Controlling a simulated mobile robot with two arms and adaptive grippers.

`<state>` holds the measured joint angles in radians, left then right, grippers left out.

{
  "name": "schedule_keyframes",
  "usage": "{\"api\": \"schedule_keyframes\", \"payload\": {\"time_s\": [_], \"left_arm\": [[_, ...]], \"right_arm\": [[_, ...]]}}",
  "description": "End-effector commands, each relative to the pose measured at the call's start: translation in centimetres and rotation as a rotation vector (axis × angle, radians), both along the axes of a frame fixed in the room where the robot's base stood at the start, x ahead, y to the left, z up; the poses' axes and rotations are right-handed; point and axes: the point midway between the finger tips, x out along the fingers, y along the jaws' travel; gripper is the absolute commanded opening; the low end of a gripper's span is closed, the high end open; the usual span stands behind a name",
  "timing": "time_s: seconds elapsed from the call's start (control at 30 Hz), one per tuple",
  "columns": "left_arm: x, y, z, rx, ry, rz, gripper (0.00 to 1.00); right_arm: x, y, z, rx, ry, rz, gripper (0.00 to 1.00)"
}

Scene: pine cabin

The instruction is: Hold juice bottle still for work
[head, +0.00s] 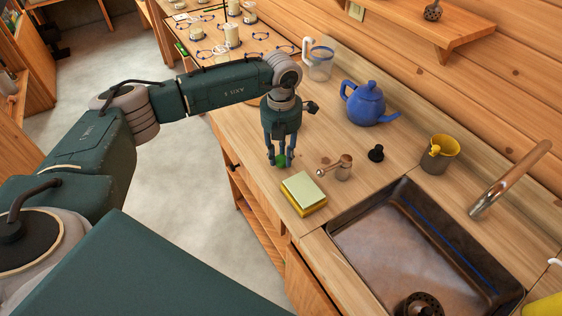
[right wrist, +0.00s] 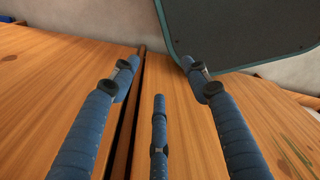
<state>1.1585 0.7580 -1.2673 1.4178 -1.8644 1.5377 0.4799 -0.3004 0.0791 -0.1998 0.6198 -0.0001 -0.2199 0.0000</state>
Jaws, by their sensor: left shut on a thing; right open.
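My left gripper (head: 280,162) points down at the counter, near its front edge, and is shut on a small green thing. Only a little of this green thing (head: 281,160) shows between the fingertips; it appears to be the juice bottle, but the fingers hide most of its shape. No other juice bottle is clear in the head view. My right gripper (right wrist: 158,85) shows in the right wrist view with its blue fingers spread open and nothing between them. It faces plain wooden surfaces.
A yellow sponge block (head: 303,195), a small copper pot with a handle (head: 343,170) and a black knob (head: 376,153) lie near the left gripper. A blue teapot (head: 368,105), glass pitcher (head: 319,64) and yellow-topped cup (head: 437,160) stand behind. The sink (head: 385,255) is at right.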

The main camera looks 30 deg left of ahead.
Motion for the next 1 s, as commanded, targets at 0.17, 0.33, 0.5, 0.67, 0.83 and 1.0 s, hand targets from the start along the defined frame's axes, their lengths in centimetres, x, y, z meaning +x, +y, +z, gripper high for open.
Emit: {"api": "schedule_keyframes", "payload": {"time_s": [0.17,0.33,0.5,0.67,0.83,1.0], "left_arm": [[0.1,0.0,1.5,0.0,-0.002,0.0,0.0],[0.1,0.0,2.9,0.0,-0.002,0.0,0.0],[0.0,0.0,4.0,0.0,-0.001,0.0,0.0],[0.0,0.0,4.0,0.0,-0.001,0.0,0.0],[-0.1,0.0,3.9,0.0,0.0,-0.006,0.0],[-1.3,-0.6,3.0,-0.002,0.003,-0.15,0.0]], "right_arm": [[0.0,0.0,0.9,0.0,0.0,0.0,0.47],[0.0,0.0,1.8,0.0,0.0,0.0,0.47],[0.0,0.0,2.3,0.0,-0.001,0.0,0.47],[0.0,0.0,2.3,0.0,-0.001,0.0,0.47],[0.1,0.0,2.3,0.0,-0.001,0.0,0.47],[0.4,0.0,2.1,0.0,-0.005,0.0,0.47]]}}
